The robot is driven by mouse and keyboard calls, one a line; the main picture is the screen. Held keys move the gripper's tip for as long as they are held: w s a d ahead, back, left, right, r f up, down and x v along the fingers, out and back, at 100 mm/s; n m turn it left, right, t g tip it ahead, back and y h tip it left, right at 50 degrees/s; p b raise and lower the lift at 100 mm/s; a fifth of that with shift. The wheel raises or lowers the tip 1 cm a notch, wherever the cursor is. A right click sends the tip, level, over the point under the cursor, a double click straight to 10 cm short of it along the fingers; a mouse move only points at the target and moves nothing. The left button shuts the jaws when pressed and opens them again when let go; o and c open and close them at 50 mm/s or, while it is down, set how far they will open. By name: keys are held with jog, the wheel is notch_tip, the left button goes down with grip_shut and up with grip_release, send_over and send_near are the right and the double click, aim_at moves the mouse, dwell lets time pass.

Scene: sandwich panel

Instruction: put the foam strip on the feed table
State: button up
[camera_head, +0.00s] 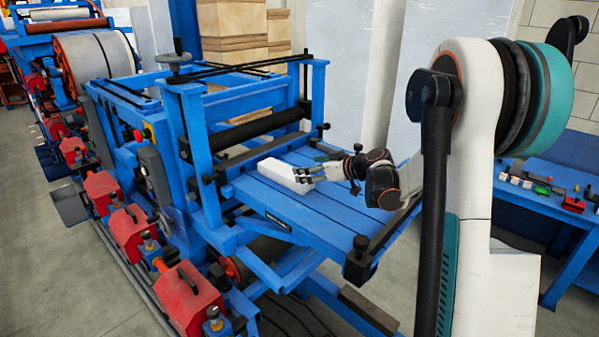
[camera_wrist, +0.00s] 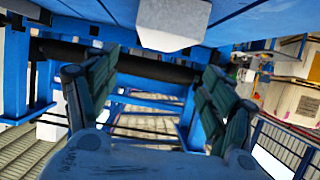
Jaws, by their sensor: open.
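The foam strip (camera_head: 285,176) is a white block lying flat on the blue slatted feed table (camera_head: 325,215), near its roller end. It also shows at the top of the wrist view (camera_wrist: 174,22), beyond the fingers. My gripper (camera_head: 312,168) is at the right end of the strip, just above the table. In the wrist view my gripper (camera_wrist: 153,88) has its two fingers wide apart with nothing held between them. From the head view I cannot tell whether a finger touches the strip.
A blue frame with a dark roller (camera_head: 255,130) and a handwheel (camera_head: 174,60) stands at the table's far left. Red motor boxes (camera_head: 137,235) line the machine's left side. A blue bench (camera_head: 545,190) with small coloured parts is at right. The table's near right is clear.

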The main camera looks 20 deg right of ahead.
jog(key=shift+v, duration=1.1)
